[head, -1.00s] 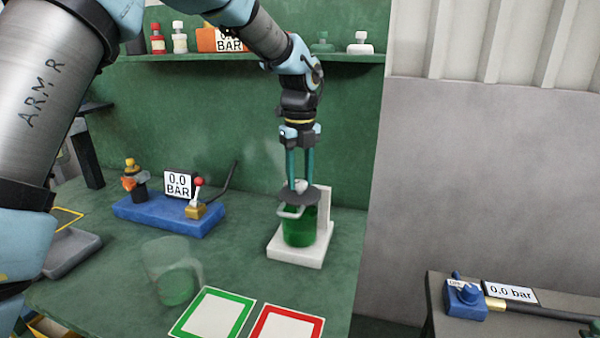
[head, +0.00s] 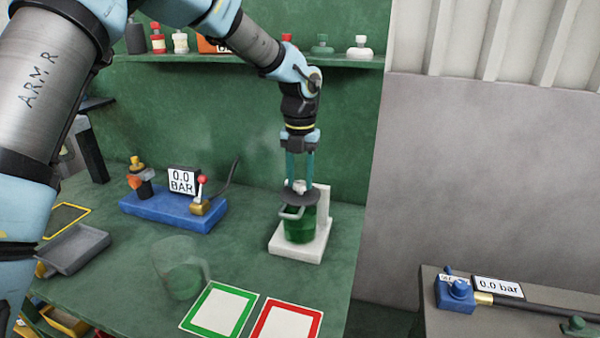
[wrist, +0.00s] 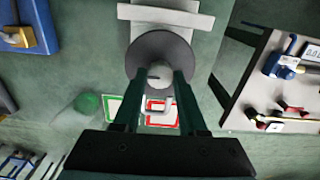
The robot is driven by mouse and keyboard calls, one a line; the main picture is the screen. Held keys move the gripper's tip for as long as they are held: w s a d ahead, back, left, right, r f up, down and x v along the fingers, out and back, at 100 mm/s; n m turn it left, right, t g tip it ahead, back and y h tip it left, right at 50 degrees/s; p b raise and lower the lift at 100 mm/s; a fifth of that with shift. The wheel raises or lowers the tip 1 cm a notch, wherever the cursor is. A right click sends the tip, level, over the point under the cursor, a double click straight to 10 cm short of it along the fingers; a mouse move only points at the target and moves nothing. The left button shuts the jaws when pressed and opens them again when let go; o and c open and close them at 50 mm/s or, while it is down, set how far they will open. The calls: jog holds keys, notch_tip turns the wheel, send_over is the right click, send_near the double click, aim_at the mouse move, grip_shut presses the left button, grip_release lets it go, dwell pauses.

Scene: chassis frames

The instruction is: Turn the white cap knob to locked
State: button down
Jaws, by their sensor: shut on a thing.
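The white cap knob (head: 299,186) sits on a dark grey round lid (head: 287,197) over a green canister (head: 300,228). The canister stands upright on a white base (head: 297,243) with an upright back plate, on the green bench. My gripper (head: 300,182) points down from above, its two teal fingers closed on the knob's sides. In the wrist view the knob (wrist: 160,77) shows between the fingertips, with a small dark mark on it. A light grey handle (head: 291,212) sticks out at the front under the lid. I cannot read any locked marking.
A clear beaker (head: 180,270) with green contents stands front left of the canister. Green-framed (head: 219,310) and red-framed (head: 286,320) cards lie in front. A blue valve block (head: 172,211) with a 0.0 BAR display is at left. A shelf (head: 240,60) runs behind my arm.

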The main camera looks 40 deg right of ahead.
aim_at(300, 183)
dwell(0.4)
jog(key=shift+c, duration=2.2)
grip_release()
notch_tip(300, 183, up, 8)
jog(key=shift+f+b, duration=0.25)
jog(key=shift+b, duration=1)
